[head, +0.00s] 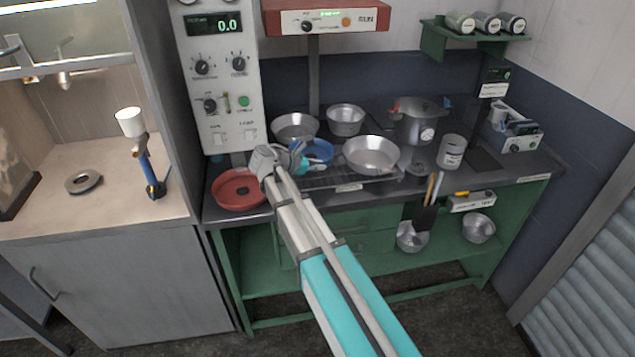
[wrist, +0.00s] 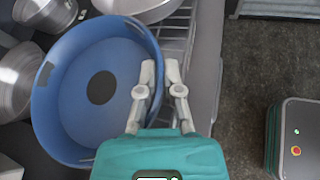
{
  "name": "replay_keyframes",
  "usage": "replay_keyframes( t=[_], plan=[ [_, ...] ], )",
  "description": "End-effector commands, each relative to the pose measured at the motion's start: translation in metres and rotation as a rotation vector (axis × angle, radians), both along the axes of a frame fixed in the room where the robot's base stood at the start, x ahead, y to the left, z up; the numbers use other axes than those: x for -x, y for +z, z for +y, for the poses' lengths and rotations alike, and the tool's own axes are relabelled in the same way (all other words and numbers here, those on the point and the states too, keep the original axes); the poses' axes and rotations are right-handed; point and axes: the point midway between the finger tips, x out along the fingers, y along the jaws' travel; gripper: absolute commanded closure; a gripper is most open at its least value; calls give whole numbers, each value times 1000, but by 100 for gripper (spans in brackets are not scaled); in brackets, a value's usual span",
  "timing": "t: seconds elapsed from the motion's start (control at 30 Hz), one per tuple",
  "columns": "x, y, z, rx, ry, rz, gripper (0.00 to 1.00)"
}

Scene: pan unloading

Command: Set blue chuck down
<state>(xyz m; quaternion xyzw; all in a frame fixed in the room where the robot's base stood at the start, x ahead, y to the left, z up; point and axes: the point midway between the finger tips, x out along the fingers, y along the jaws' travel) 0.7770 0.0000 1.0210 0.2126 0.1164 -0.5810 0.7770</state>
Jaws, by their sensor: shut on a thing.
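The blue chuck (wrist: 75,100) is a round, shallow blue dish with a dark round spot in its middle. It fills the left half of the wrist view. My gripper (wrist: 160,78) is shut on its right rim, one finger on each side of the wall. In the head view the blue chuck (head: 319,150) shows behind the end of my arm, over the bench between metal pans, with my gripper (head: 309,164) at its near edge. My wrist hides part of it. I cannot tell whether its underside touches anything.
A red round dish (head: 238,204) sits at the bench's left end. Metal pans (head: 371,157) stand right of the blue chuck and behind it (head: 294,126). A wire rack (wrist: 177,45) lies near the bench's front edge.

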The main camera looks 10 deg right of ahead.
Motion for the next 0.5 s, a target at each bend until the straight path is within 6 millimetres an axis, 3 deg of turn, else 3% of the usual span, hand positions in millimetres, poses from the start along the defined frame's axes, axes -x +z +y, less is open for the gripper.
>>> replay_keyframes(
  t=[0.1, 0.5],
  plan=[
    [-4, -8, -4, 0, 0, -1, 100],
    [-5, -8, -6, 1, -1, -1, 100]
  ],
)
